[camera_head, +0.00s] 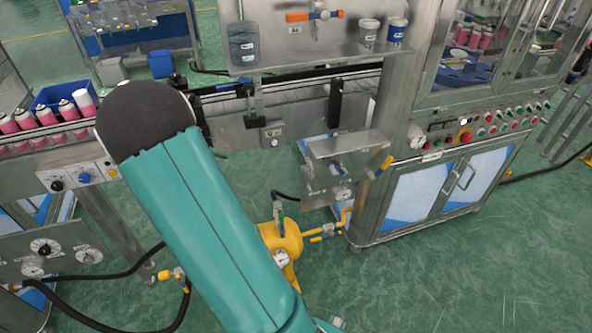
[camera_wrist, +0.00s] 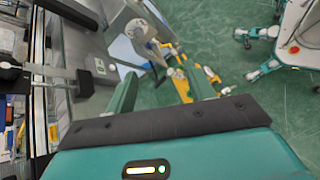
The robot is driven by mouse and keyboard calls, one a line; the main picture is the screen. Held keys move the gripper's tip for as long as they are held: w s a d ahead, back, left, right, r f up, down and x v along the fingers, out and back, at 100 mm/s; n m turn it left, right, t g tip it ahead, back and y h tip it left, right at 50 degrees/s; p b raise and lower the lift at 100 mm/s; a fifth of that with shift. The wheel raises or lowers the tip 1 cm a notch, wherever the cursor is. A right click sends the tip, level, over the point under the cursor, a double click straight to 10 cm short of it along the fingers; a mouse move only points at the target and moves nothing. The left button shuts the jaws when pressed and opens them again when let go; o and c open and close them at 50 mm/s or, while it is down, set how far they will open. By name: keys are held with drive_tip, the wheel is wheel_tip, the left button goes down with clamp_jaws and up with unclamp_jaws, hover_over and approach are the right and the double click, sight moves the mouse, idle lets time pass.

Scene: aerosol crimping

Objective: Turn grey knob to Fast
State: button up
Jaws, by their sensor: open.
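A small grey box (camera_head: 272,131) is fixed to the front of the conveyor in the head view. A small round grey knob (camera_head: 275,142) shows on it; its markings and pointer are too small to read. In the wrist view, what looks like the same box (camera_wrist: 101,66) with a green label is left of centre, beyond my gripper. A small light knob (camera_wrist: 112,68) shows on it. My gripper (camera_wrist: 158,84) is open, with its two teal fingers apart and nothing between them. It is apart from the knob. In the head view my arm hides the gripper.
A left panel holds black (camera_head: 57,185), blue (camera_head: 84,178) and yellow (camera_head: 112,172) knobs. A metal stand (camera_head: 345,165) with gauge and yellow handle is right of the box. A yellow tank (camera_head: 282,238) stands below. Green floor is clear at front right.

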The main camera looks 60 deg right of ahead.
drive_tip(key=d+f+n+g+h, duration=0.2)
drive_tip(key=d+f+g, duration=0.1)
drive_tip(key=d+f, duration=0.5)
drive_tip(key=n+g+h, duration=0.2)
drive_tip(key=g+h, duration=0.1)
approach(305, 169)
drive_tip(key=d+f+x, duration=0.1)
drive_tip(key=x, duration=0.7)
drive_tip(key=shift+w+f, duration=0.15)
drive_tip(key=shift+w, duration=0.1)
drive_tip(key=shift+d, duration=0.1)
drive_tip(key=c, duration=1)
